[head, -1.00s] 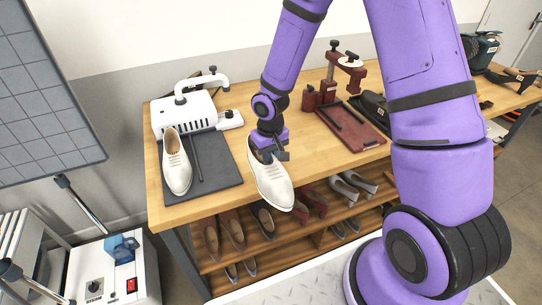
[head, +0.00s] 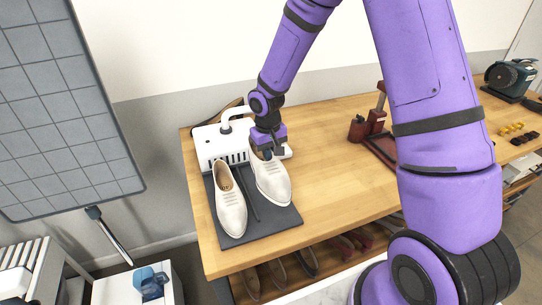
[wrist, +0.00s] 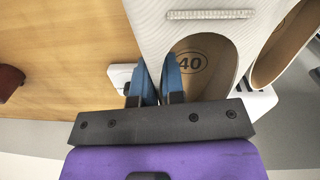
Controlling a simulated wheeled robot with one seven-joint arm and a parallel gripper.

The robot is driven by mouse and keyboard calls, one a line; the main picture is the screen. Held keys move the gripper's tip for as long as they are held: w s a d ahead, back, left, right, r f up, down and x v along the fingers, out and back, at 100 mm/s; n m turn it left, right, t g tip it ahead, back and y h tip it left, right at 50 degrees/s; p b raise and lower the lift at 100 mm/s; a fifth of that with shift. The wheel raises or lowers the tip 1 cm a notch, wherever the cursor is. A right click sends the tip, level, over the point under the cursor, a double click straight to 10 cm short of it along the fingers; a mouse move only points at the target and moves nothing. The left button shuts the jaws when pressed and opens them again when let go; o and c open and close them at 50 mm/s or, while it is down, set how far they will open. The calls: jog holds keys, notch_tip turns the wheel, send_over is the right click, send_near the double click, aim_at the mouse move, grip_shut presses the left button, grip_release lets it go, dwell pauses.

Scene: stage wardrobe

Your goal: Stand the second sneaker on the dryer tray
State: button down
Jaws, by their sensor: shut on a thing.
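One white sneaker (head: 230,207) stands on the left half of the dark dryer tray (head: 237,238), toe toward me. The second white sneaker (head: 271,182) is in my gripper (head: 268,152), over the tray's right half, toe toward me. I cannot tell whether its sole touches the tray. In the wrist view my gripper's blue fingers (wrist: 158,82) are shut on the wall at the heel opening of the second sneaker (wrist: 185,27), one finger inside by the "40" mark. The first sneaker (wrist: 280,45) shows beside it.
The white dryer (head: 208,146) with its curved pipe stands behind the tray. A thin dark rod (head: 248,194) lies between the sneakers. The wooden bench (head: 335,190) is clear to the right, up to a dark red press (head: 370,128). More shoes (head: 305,262) sit on the shelf below.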

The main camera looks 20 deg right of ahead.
jog(key=shift+f, duration=3.45)
jog(key=shift+f, duration=0.35)
jog(key=c, duration=1.1)
grip_release()
jog(key=shift+d, duration=0.1)
jog(key=shift+c, duration=0.2)
